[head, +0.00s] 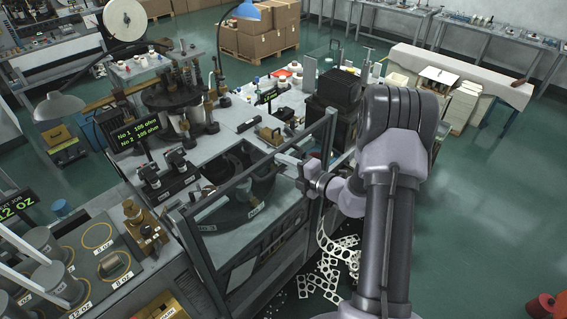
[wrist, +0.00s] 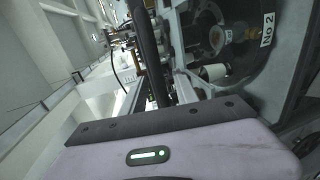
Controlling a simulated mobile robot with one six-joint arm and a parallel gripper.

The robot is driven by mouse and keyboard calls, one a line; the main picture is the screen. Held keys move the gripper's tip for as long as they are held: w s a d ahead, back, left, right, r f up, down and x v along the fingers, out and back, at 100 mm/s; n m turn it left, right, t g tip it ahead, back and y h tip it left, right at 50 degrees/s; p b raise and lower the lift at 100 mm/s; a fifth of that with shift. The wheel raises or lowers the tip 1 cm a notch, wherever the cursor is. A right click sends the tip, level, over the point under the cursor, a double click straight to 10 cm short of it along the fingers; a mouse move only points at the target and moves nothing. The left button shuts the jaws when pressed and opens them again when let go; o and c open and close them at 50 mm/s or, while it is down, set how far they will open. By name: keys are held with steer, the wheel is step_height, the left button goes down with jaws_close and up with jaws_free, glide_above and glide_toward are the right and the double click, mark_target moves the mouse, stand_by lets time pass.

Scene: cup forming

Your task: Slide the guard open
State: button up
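The guard (head: 258,163) is a dark grey frame with a clear pane, standing upright at the front of the cup-forming machine. The dark turret parts behind it show through the pane. My gripper (head: 290,160) is at the right part of the guard, close to its right post (head: 327,150). I cannot tell whether it touches the frame. In the wrist view a dark bar (wrist: 149,50) runs up from above my gripper's body, close to it.
A "No 2" label (wrist: 267,30) is on a dark round part in the wrist view. Punched white scrap strips (head: 328,272) lie on the floor by the machine. A black box (head: 338,90) stands behind the guard. The green floor at the right is open.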

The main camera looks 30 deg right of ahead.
steer(key=shift+w+f, duration=0.1)
steer(key=shift+w, duration=0.1)
jaws_close()
stand_by(1.3)
